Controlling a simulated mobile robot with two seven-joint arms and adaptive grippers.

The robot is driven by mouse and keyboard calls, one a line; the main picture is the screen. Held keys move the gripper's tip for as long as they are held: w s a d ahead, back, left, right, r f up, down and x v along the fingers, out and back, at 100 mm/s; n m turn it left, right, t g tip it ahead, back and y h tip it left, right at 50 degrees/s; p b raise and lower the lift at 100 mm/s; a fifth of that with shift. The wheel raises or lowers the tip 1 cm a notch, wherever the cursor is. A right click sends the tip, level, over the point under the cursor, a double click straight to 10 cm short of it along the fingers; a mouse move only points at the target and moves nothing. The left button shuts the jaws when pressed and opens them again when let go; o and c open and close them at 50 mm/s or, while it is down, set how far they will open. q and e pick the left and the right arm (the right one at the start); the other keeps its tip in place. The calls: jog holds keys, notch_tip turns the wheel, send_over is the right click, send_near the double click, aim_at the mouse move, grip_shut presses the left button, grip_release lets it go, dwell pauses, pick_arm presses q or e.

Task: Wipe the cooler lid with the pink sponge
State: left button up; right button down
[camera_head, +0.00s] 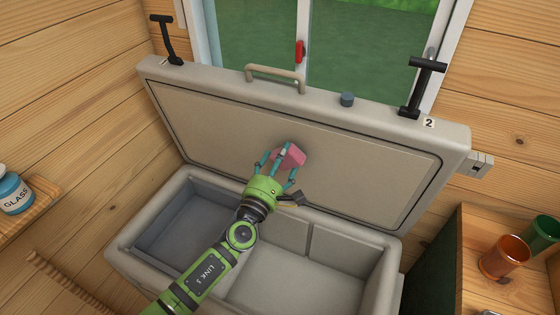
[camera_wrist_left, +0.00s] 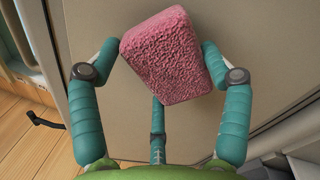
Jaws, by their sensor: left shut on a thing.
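The pink sponge (camera_head: 291,156) is held by my left gripper (camera_head: 279,165) in front of the inner face of the open cooler lid (camera_head: 215,125). In the left wrist view the sponge (camera_wrist_left: 166,52) sits between the teal fingers of the gripper (camera_wrist_left: 163,60), tilted, with its far side toward the lid panel (camera_wrist_left: 258,55). I cannot tell whether the sponge touches the panel. The lid stands raised at the back of the cooler (camera_head: 375,290), whose compartments below are open and look empty. My right gripper is not in view.
A window (camera_head: 350,45) is behind the lid. Black latches (camera_head: 424,85) and a handle (camera_head: 275,78) are on the lid's top edge. A glass jar (camera_head: 14,195) stands on a left shelf. Orange (camera_head: 504,257) and green (camera_head: 543,235) cups stand on a wooden surface at right.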

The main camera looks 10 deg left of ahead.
aim_at(296, 164)
pick_arm(q)
jog(key=shift+w+d+r, duration=0.1)
jog(key=shift+w, duration=0.45)
jog(key=shift+s+d+p, duration=0.2)
jog(key=shift+s+d, duration=0.05)
jog(key=shift+d, duration=0.7)
jog(key=shift+s+d+p, duration=0.2)
jog(key=shift+d, duration=0.7)
jog(key=shift+w+d, duration=0.1)
jog(key=shift+d, duration=0.05)
jog(key=shift+w+a+r+b, duration=0.1)
jog(key=shift+w+a+b, duration=0.15)
jog(key=shift+a, duration=0.8)
jog(key=shift+w+a+r+b, duration=0.1)
jog(key=shift+w+a, duration=0.15)
jog(key=shift+a, duration=0.75)
